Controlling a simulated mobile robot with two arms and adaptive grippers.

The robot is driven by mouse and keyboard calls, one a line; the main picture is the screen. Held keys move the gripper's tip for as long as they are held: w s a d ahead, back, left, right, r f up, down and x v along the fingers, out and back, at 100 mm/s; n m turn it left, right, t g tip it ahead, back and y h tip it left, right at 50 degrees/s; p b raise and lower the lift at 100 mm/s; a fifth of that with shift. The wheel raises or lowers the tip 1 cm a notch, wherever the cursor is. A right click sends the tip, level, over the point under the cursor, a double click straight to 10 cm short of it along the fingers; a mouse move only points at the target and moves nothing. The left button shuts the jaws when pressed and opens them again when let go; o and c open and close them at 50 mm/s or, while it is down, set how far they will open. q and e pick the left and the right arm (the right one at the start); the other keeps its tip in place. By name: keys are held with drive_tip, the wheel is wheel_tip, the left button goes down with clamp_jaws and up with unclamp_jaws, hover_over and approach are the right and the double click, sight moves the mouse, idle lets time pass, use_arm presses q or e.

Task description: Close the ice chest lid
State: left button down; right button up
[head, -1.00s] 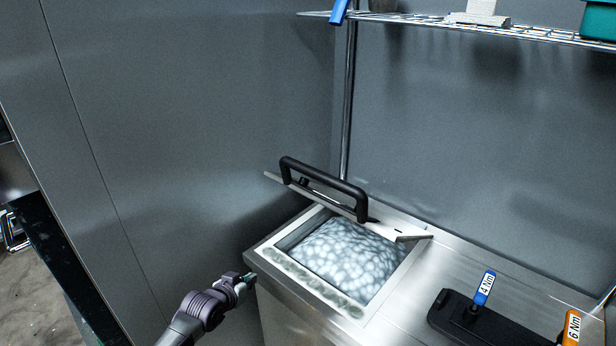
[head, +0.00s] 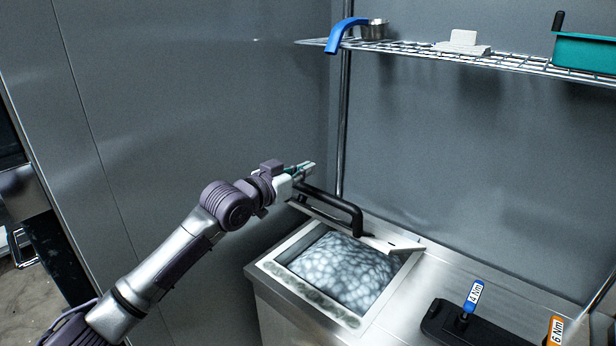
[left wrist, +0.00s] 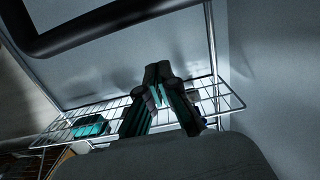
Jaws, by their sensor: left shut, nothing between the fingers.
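The ice chest (head: 260,276) is open, with pale ice (head: 342,270) showing inside its white rim. Its lid (head: 407,247) is raised and tilted at the back edge, seen nearly edge-on. A black bar handle (head: 357,216) is on the lid; it also crosses the upper left of the left wrist view (left wrist: 90,28). My left gripper (head: 309,167) is shut and empty, at the handle's left end and slightly above it in the head view. It hides that end, and I cannot tell whether they touch. The fingertips show together in the left wrist view (left wrist: 158,74). My right gripper is not in view.
A wire shelf (head: 420,53) above holds a blue-handled scoop (head: 340,35), a metal cup (head: 375,29) and a teal bin (head: 585,52). A black stand (head: 445,322) with a blue "4 Nm" tool (head: 474,295) and an orange one (head: 555,331) sits right of the chest.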

sight(308, 192)
use_arm(q)
drive_tip(key=p+x, duration=0.1)
drive_tip(key=x, duration=0.2)
drive_tip(key=shift+s, duration=0.1)
drive_tip(key=shift+s+a+f+p, duration=0.15)
drive_tip(key=shift+s+f+p, duration=0.15)
drive_tip(key=shift+f, duration=0.3)
drive_tip(key=shift+s+a+f+p, duration=0.2)
drive_tip(key=shift+f+p, duration=0.15)
drive_tip(key=shift+f, duration=0.25)
drive_tip(key=shift+s+a+f, duration=0.2)
drive_tip(key=shift+f, duration=0.4)
drive_tip(key=shift+d, duration=0.1)
drive_tip(key=shift+f, duration=0.1)
